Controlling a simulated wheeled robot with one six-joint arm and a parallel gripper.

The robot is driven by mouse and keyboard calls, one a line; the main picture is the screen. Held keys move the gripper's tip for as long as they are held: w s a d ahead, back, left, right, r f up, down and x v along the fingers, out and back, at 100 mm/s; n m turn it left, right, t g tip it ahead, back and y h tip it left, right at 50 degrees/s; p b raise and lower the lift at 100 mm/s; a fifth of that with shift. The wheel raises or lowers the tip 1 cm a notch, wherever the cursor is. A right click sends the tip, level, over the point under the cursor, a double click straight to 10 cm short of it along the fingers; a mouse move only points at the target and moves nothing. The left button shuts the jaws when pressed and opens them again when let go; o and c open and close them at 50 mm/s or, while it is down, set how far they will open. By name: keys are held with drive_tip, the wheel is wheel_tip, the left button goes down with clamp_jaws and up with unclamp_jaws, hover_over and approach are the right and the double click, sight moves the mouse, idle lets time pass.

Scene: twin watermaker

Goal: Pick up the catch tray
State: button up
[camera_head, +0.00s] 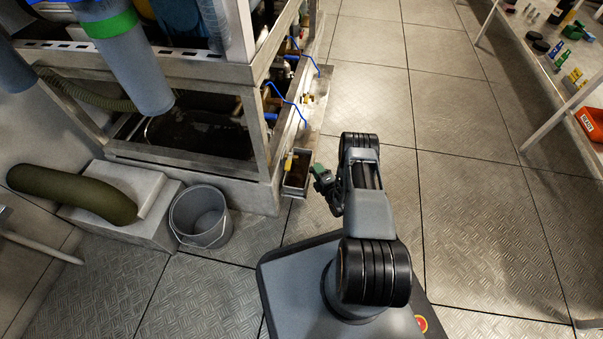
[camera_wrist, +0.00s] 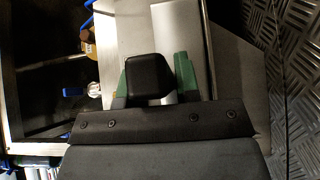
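A narrow metal tray with a brownish inside, which looks like the catch tray (camera_head: 297,179), is at the near right corner of the frame rig in the head view. My gripper (camera_head: 321,180) has green fingers and is just right of the tray; whether they touch is unclear from here. In the wrist view my gripper (camera_wrist: 158,72) has its green fingers spread apart. A black block (camera_wrist: 148,77) lies between them in the picture, and I cannot tell whether it belongs to the gripper. A pale metal surface lies beyond it; I cannot tell whether it is the tray.
The metal rig (camera_head: 190,165) with blue-handled valves and pipes stands left of my arm. A grey bucket (camera_head: 203,222) and a pale block with a green hose (camera_head: 75,193) are at left. A bench (camera_head: 548,68) with small items is at right. The plated floor between is clear.

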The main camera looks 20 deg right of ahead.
drive_tip(key=shift+d, duration=0.1)
clamp_jaws()
drive_tip(key=shift+r, duration=0.15)
